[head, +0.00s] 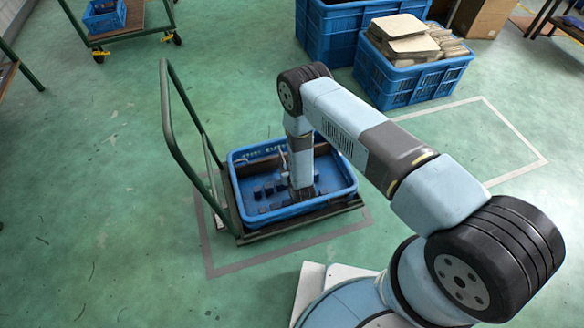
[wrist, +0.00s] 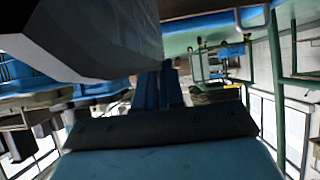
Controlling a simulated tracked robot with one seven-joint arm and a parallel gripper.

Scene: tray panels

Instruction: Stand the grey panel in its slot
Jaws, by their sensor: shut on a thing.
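The grey panel (wrist: 100,35) fills the upper left of the wrist view, close to the camera, with a pale face and a dark edge. My gripper (wrist: 170,82) is shut on it; the fingers show blue below its lower right corner. In the head view my gripper (head: 302,190) points down inside the blue tray (head: 340,196). The arm covers much of the tray, and I cannot make out the panel clearly there. Several dark slot blocks (head: 265,191) stand on the tray floor left of the gripper. Whether the panel is in a slot is hidden.
The tray sits on a cart with a tall green handle (head: 168,125) on its left. A brown strip (head: 262,162) lies along the tray's back wall. Blue crates (head: 410,78) with cardboard stand behind. Another cart (head: 125,22) is at the far left. The left floor is clear.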

